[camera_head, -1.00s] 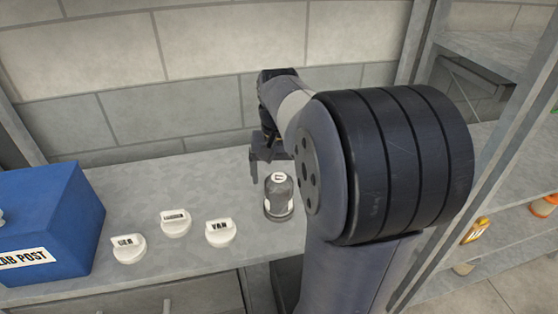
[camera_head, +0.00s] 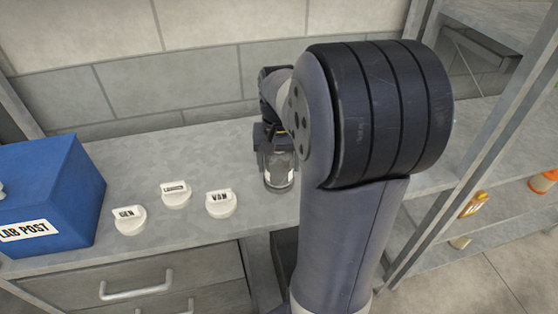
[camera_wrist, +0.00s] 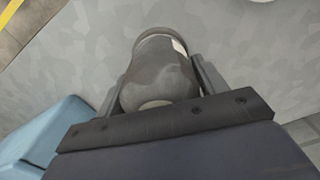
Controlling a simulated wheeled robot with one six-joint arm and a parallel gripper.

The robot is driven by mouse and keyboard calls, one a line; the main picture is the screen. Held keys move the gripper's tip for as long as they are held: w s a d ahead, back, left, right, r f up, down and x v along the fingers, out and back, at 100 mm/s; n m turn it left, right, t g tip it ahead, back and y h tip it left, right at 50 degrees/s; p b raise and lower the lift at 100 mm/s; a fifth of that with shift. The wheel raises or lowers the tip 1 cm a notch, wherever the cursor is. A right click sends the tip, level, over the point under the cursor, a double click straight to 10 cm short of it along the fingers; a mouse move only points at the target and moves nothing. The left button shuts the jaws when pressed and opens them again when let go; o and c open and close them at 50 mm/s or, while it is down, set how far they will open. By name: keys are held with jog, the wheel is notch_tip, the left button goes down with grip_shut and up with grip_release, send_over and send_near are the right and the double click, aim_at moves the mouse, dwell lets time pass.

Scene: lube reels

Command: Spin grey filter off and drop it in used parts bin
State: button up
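A small upright grey item (camera_head: 280,175) with a rounded top stands on the grey counter. I cannot tell whether it is the grey filter. My gripper (camera_head: 277,165) is down over it, with a finger on each side. In the wrist view the item (camera_wrist: 160,70) sits between the two fingers (camera_wrist: 160,85), with a pale patch at its upper right. The fingers are very close to its sides; whether they press on it cannot be told. No bin marked for used parts shows.
A blue box (camera_head: 50,190) marked LAB POST stands at the left of the counter (camera_head: 150,160). Three white labelled caps (camera_head: 221,203) lie between it and my gripper. A drawer handle (camera_head: 136,287) is below. Metal shelves (camera_head: 480,185) with orange items stand right, a wall behind.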

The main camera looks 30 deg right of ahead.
jog(key=c, duration=0.8)
jog(key=n+p, duration=0.1)
jog(key=n, duration=0.1)
jog(key=shift+r+n, duration=0.1)
jog(key=shift+n, duration=0.3)
jog(key=shift+r+p, duration=2.9)
jog(key=shift+r, duration=0.4)
jog(key=shift+f, duration=0.1)
